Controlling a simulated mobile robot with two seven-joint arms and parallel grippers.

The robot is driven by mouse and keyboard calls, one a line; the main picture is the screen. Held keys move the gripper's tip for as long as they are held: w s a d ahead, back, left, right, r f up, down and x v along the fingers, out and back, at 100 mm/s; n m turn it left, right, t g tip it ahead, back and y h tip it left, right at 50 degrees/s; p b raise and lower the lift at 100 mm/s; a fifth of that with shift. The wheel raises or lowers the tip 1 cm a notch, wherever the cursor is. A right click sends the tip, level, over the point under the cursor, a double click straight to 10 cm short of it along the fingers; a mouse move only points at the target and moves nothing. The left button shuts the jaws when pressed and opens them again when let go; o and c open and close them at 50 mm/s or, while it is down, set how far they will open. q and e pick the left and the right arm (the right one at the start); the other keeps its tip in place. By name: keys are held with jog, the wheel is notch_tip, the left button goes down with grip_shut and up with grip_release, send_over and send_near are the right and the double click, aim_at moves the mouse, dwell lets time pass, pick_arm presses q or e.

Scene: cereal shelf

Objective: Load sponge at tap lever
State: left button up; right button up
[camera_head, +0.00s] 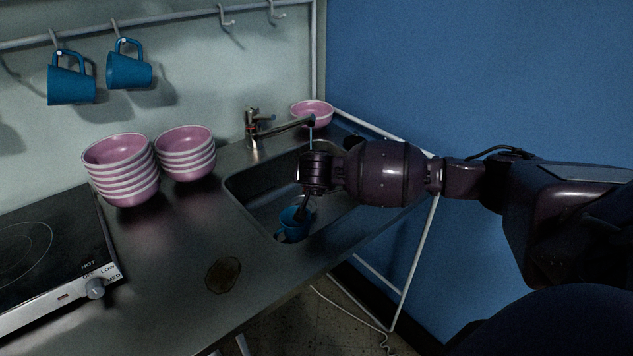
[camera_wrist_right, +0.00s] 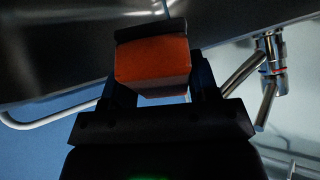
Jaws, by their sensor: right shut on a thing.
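The sponge (camera_wrist_right: 152,68) is an orange block with a dark layer along one side, seen in the right wrist view between the two fingers of my right gripper (camera_wrist_right: 155,88). In the head view my right gripper (camera_head: 303,208) points down over the sink, close to a blue mug; I cannot make out the sponge there. The metal tap (camera_head: 251,130) stands behind the sink, with its lever (camera_head: 257,112) on top. A thin pale blue stream hangs below the spout (camera_head: 311,121). The tap also shows upside down in the wrist view (camera_wrist_right: 272,72). My left gripper is out of view.
A blue mug (camera_head: 293,226) sits in the sink (camera_head: 247,191). Two stacks of pink bowls (camera_head: 122,170) (camera_head: 187,153) stand left of it, and one pink bowl (camera_head: 312,109) is behind the spout. A brown stain (camera_head: 223,275) marks the counter. A hob (camera_head: 45,245) is far left.

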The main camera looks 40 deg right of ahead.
jog(key=shift+w+d+f+b, duration=0.2)
jog(key=shift+w+d, duration=0.15)
jog(key=shift+w, duration=0.35)
jog(key=shift+w+d+f+b, duration=0.2)
jog(key=shift+w+d+b, duration=0.1)
jog(key=shift+w, duration=0.4)
jog(key=shift+w+d+f+b, duration=0.2)
jog(key=shift+w+d, duration=0.15)
jog(key=shift+w, duration=0.35)
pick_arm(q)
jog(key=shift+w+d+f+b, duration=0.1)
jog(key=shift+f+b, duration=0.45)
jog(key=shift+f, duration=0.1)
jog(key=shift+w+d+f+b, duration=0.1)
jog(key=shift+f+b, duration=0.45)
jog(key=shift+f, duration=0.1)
pick_arm(e)
jog(key=shift+w+d+f, duration=0.1)
jog(key=shift+w+d, duration=0.15)
jog(key=shift+w, duration=0.35)
jog(key=shift+w+d+f, duration=0.1)
jog(key=shift+w+d, duration=0.2)
jog(key=shift+w, duration=0.25)
jog(key=shift+w+d+f, duration=0.1)
jog(key=shift+w+d, duration=0.15)
jog(key=shift+w, duration=0.35)
